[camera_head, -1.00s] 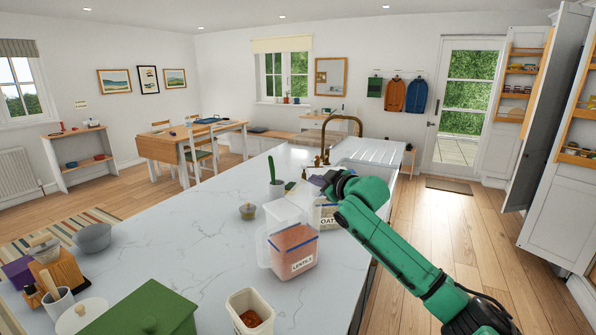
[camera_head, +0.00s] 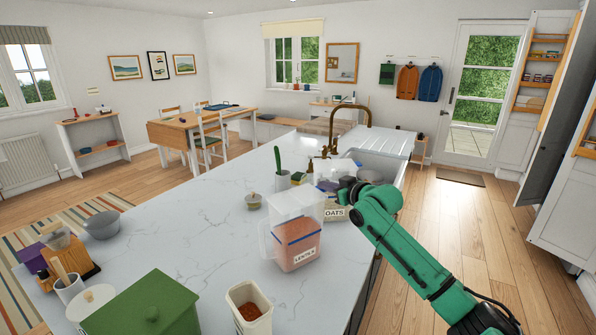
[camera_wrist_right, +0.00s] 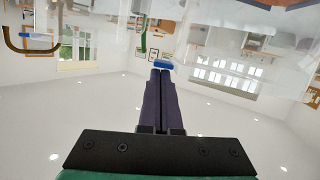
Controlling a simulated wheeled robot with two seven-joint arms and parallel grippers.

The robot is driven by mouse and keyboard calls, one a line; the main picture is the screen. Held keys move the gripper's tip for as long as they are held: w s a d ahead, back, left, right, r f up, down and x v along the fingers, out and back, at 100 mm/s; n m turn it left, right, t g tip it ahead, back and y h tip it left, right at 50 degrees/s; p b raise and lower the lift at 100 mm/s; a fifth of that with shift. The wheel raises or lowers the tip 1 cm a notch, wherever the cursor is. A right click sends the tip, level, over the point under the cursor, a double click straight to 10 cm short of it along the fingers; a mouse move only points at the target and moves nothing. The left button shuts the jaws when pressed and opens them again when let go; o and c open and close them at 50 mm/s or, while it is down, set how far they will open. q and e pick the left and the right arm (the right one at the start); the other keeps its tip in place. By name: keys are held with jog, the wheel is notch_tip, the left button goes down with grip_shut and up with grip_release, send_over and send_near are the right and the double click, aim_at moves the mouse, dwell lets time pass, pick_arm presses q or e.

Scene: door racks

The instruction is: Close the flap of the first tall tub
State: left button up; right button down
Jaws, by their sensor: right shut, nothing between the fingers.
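A clear tall tub labelled lentils (camera_head: 297,246), with orange-red contents and a blue band, stands on the counter. Its clear upper part (camera_head: 292,206) reaches above the band; I cannot tell the flap's exact angle. A second clear tub labelled oats (camera_head: 335,213) stands just behind it, partly hidden by the lentils tub and my right gripper. My right gripper (camera_head: 329,185) is shut and empty above the oats tub; contact is unclear. In the right wrist view its dark fingers (camera_wrist_right: 160,72) are together, with a small blue piece (camera_wrist_right: 163,65) beyond the tips. My left gripper is out of view.
An open pale tub (camera_head: 249,308) with red-brown contents stands in front. A green box (camera_head: 145,305) is at front left. A utensil pot (camera_head: 282,180) and small lidded jar (camera_head: 253,201) stand behind the lentils tub. The counter's left middle (camera_head: 175,220) is clear.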

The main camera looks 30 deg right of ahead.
dwell(0.4)
pick_arm(q)
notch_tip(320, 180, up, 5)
jog(key=p, duration=0.5)
pick_arm(e)
notch_tip(320, 180, up, 5)
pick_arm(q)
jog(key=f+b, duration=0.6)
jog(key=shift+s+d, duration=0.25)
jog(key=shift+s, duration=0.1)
pick_arm(e)
jog(key=f+v, duration=0.1)
jog(key=v, duration=0.8)
jog(key=shift+s, duration=0.55)
